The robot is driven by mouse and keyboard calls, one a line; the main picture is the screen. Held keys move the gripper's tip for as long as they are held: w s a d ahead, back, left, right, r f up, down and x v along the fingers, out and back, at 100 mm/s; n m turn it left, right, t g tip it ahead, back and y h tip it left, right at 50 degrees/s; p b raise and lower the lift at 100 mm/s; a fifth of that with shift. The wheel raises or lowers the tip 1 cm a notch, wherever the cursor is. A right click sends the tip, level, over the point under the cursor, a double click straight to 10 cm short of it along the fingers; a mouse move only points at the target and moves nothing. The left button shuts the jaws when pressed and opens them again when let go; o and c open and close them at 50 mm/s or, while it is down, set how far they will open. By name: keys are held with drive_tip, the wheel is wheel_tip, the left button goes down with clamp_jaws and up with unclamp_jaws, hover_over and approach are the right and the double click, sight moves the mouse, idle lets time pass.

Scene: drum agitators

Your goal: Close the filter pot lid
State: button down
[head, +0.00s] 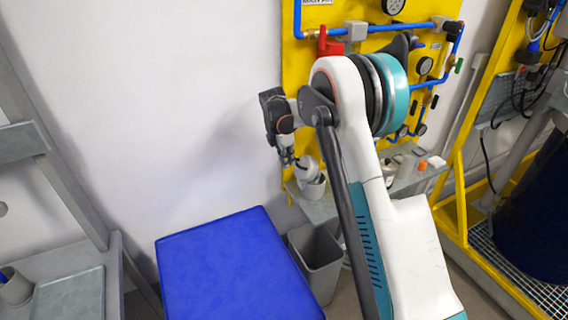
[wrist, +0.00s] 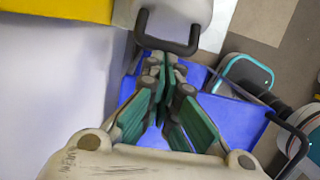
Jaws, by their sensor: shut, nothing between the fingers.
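The filter pot (head: 313,187) is a small light grey pot on the shelf at the foot of the yellow panel in the head view. Its whitish lid (head: 304,169) looks raised and tilted above the pot; the hinge cannot be made out. In the wrist view a pale rounded body (wrist: 182,14), probably the lid, with a black U-shaped handle (wrist: 170,45) is at the top. My gripper (head: 287,160) is just left of the lid. In the wrist view its teal-padded fingers (wrist: 165,62) are shut and empty, tips close to the handle; contact cannot be told.
A blue-topped table (head: 235,270) stands in front, with a grey bin (head: 317,262) beside it. The yellow panel (head: 300,80) with blue pipes and gauges rises behind my arm. Small items (head: 430,163) lie on the shelf to the right. Bare wall is at left.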

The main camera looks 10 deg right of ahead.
sight(310, 157)
drive_tip(key=d+y, duration=0.2)
drive_tip(key=d, duration=0.1)
drive_tip(key=w+d+r+y, duration=0.1)
drive_tip(key=shift+d+r+g+y, duration=0.1)
drive_tip(key=shift+d+g+y, duration=0.2)
drive_tip(key=shift+g, duration=0.1)
drive_tip(key=d, duration=0.3)
drive_tip(key=w+d+b, duration=0.1)
drive_tip(key=shift+d+f, duration=0.25)
drive_tip(key=shift+d, duration=0.1)
drive_tip(key=shift+w+d+f+b, duration=0.15)
drive_tip(key=shift+d+f+b, duration=0.15)
drive_tip(key=shift+d, duration=0.5)
drive_tip(key=shift+w+d+f+b, duration=0.15)
drive_tip(key=shift+d+f, duration=0.2)
drive_tip(key=shift+d, duration=0.45)
